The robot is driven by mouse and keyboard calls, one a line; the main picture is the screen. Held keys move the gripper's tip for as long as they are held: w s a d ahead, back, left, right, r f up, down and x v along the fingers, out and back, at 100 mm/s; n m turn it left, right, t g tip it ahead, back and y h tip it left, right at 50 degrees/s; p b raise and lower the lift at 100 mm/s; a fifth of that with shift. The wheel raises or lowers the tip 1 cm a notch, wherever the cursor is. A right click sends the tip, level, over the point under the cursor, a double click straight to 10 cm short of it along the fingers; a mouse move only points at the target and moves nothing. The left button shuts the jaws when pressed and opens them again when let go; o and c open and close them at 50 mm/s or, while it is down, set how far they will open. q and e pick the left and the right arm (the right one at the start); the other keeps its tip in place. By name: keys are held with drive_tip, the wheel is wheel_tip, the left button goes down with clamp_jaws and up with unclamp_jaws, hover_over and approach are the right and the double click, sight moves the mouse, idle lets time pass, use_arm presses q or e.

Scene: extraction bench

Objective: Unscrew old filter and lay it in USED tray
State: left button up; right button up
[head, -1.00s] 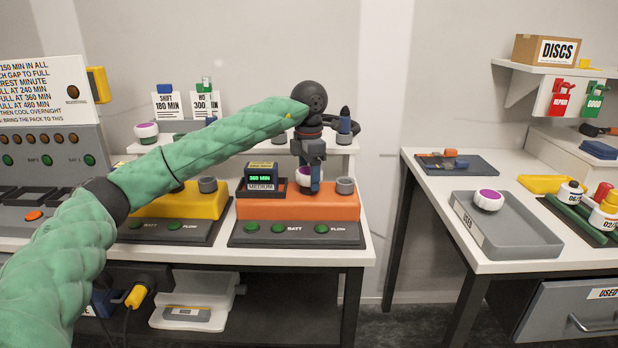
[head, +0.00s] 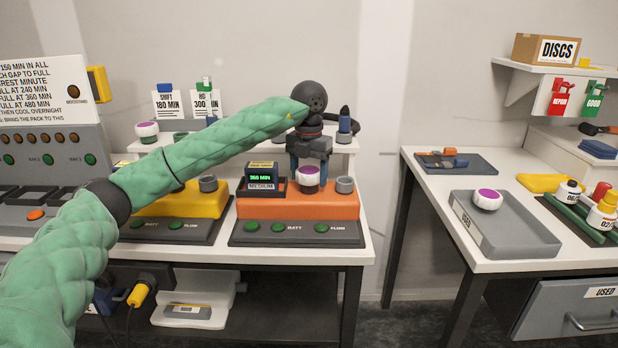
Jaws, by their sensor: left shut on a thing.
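The filter (head: 309,179), white with a purple top, sits upright on the orange unit (head: 290,206) on the left bench. My left gripper (head: 309,167) points straight down over it and is shut on it, one blue finger at each side. A grey USED tray (head: 530,243) lies on the right bench with another white filter with a purple top (head: 487,199) in its far left part. My right gripper is not in view.
A small dark display (head: 262,178) and a grey cylinder (head: 345,185) flank the filter closely. A gap separates the two benches. Bottles (head: 603,212) stand right of the tray. Most of the tray floor is bare.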

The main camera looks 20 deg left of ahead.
use_arm(q)
drive_tip(key=o, duration=1.1)
